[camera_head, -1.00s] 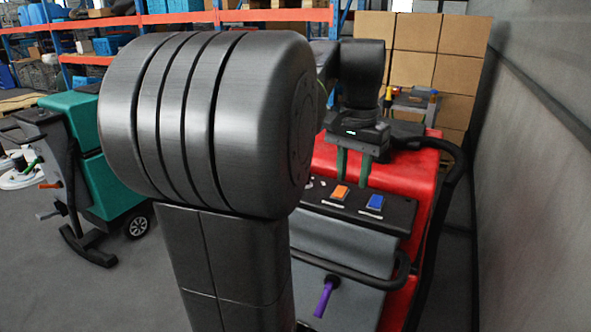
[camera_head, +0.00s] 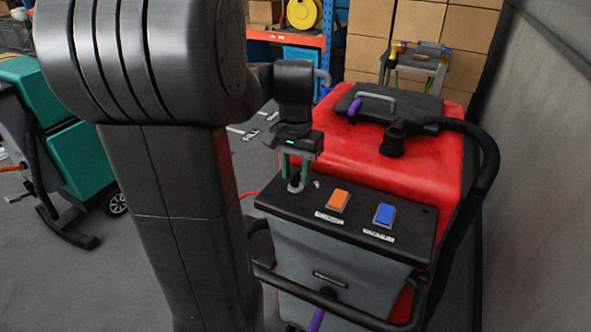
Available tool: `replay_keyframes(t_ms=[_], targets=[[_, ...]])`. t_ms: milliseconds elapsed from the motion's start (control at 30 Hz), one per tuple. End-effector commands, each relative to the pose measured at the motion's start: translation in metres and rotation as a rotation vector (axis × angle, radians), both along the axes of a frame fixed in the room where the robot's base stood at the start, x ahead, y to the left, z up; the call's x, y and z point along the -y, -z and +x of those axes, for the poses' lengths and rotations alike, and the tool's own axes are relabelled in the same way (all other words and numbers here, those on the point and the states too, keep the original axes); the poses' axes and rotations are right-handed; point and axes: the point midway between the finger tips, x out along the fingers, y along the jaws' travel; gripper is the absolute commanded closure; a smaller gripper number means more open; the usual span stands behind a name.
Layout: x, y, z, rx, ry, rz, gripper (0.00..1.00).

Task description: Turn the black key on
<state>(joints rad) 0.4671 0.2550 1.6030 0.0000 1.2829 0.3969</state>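The red and grey scrubber machine (camera_head: 345,245) stands in the middle right, with a black control panel (camera_head: 407,218) on top of its near side. My gripper (camera_head: 296,184) points down over the left end of this panel, with its two green fingers spread apart. A small dark upright piece, which looks like the black key, shows between the fingertips. The fingers partly cover it, so I cannot tell which way it is turned or whether they touch it. An orange button (camera_head: 338,200) and a blue button (camera_head: 384,215) lie to the right on the panel.
A black hose (camera_head: 487,165) and a lid with a grey handle (camera_head: 376,98) are on the red tank. A teal machine (camera_head: 85,150) stands at the left. Cardboard boxes (camera_head: 410,35) are stacked behind, and a grey wall (camera_head: 540,150) closes off the right.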

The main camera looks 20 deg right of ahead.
Motion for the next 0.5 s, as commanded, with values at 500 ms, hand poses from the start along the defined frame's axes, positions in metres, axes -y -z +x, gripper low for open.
replay_keyframes(t_ms=[500], targets=[[-0.0001, 0.0006, -0.0001, 0.000, 0.000, 0.000, 1.00]])
